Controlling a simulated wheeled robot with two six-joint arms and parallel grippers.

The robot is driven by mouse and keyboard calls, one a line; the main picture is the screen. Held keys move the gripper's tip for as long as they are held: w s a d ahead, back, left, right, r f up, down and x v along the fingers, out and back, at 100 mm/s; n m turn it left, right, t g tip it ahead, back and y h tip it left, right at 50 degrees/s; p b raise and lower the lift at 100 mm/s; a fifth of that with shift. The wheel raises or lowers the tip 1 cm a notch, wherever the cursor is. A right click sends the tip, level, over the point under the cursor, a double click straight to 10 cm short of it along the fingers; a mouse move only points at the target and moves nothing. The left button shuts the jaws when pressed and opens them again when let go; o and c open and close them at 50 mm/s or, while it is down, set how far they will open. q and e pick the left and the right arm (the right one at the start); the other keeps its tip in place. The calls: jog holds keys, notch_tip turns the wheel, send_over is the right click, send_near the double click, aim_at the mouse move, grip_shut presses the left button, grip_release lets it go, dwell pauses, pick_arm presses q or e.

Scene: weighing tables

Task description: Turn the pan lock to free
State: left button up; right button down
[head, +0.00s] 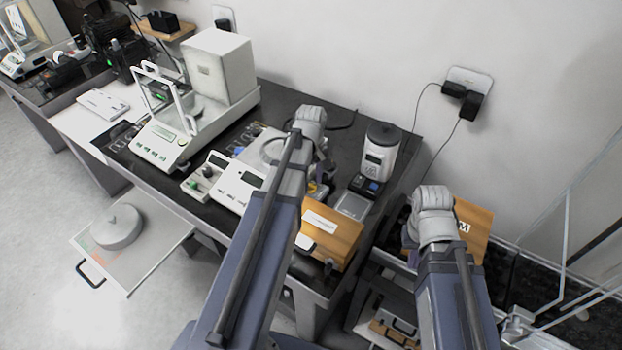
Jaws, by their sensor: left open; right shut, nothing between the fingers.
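A white balance (238,184) with a display sits in the middle of the dark table, its round pan (271,151) partly behind my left arm. A small white unit with a green knob (206,172) stands against its left side. I cannot make out which part is the pan lock or how it is set. My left gripper (320,186) is open, beyond the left wrist, just right of the balance; its fingertips are mostly hidden. My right gripper (407,240) is shut and empty beside the wooden board at the right, mostly hidden by its wrist.
A balance with a glass draft shield (160,145) and a white box (218,68) stand to the left. A wooden box (331,232) is at the table's front right. A grey-lidded container (381,150) stands behind. A pull-out shelf (150,262) holds a round weight (117,228).

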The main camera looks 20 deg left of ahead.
aim_at(311, 184)
pick_arm(q)
notch_tip(311, 184, up, 6)
jog(key=p, duration=0.5)
jog(key=shift+r, duration=0.15)
jog(key=shift+o, duration=0.4)
jog(key=shift+o, duration=1.1)
jog(key=shift+n, duration=0.8)
jog(key=n, duration=0.6)
